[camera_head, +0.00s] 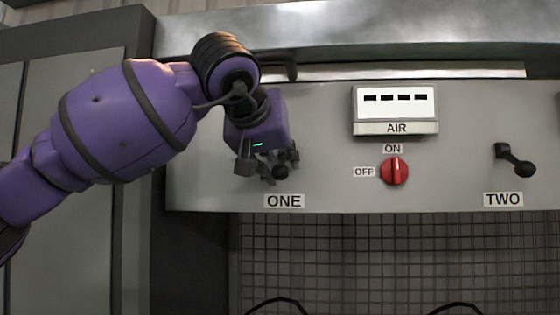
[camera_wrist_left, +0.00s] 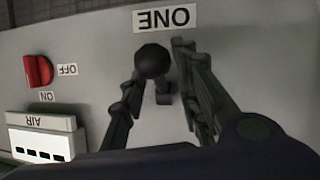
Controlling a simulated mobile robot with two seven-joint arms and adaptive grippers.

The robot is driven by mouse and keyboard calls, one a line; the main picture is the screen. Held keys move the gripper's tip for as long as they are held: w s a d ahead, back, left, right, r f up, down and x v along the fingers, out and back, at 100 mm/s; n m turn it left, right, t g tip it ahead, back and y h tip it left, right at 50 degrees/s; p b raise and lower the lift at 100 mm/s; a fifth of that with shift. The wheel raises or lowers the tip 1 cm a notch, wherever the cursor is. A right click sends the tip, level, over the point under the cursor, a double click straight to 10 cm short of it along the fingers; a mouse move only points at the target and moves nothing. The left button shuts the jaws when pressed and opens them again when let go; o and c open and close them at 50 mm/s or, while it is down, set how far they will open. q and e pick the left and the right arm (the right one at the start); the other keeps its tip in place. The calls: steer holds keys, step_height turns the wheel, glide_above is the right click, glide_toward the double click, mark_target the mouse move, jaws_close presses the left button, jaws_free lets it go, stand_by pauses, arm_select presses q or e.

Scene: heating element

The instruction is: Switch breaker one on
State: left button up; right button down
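Breaker one's lever, with a round black knob (camera_wrist_left: 152,61), sits by the label ONE (camera_head: 284,201) on the grey panel. My left gripper (camera_head: 266,172) is at this lever in the head view and hides most of it. In the left wrist view, my left gripper (camera_wrist_left: 160,72) is open, with one finger on each side of the knob. The left-hand finger in that picture lies very close to the knob; whether it touches I cannot tell. A gap shows between the knob and the other finger. My right gripper is in neither view.
A red rotary switch (camera_head: 394,171) marked ON and OFF sits right of my gripper, below the AIR display (camera_head: 396,107). Breaker two's black lever (camera_head: 517,161) is farther right.

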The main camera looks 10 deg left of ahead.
arm_select(q)
steer(key=shift+w+a+f, duration=0.1)
jaws_close()
steer(key=shift+r+g, duration=0.55)
steer(key=shift+g, duration=0.45)
steer(key=shift+s+r+n+g, duration=0.15)
steer(key=shift+r+g, duration=0.2)
steer(key=shift+g, duration=0.55)
steer(key=shift+s+r+n+g, duration=0.15)
steer(key=shift+r+g, duration=0.15)
steer(key=shift+g, duration=0.6)
